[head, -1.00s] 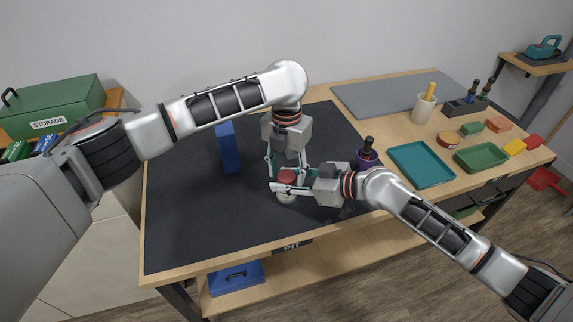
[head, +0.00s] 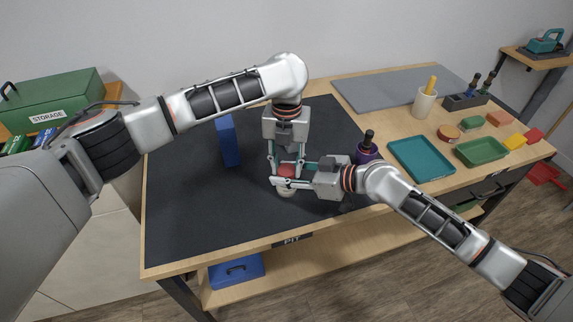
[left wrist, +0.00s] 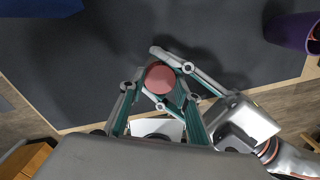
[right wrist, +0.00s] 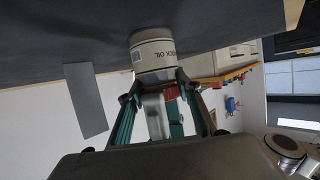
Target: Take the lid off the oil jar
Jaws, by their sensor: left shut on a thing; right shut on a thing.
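The oil jar (head: 287,192) is a pale jar with a red lid (head: 287,170), upright on the dark mat near its front middle. My left gripper (head: 286,166) points straight down over the jar and is shut on the red lid, which shows round in the left wrist view (left wrist: 160,78). My right gripper (head: 283,182) comes in from the right, level, and is shut around the jar just below the lid. In the right wrist view the jar's lettered body (right wrist: 153,52) shows upside down. The lid is on or right above the jar; the fingers hide any gap.
A blue block (head: 228,140) stands left of the jar. A purple cup (head: 366,153) with a dark-handled tool stands close behind my right gripper. Teal (head: 421,158) and green (head: 482,151) trays lie to the right. The mat's left part is clear.

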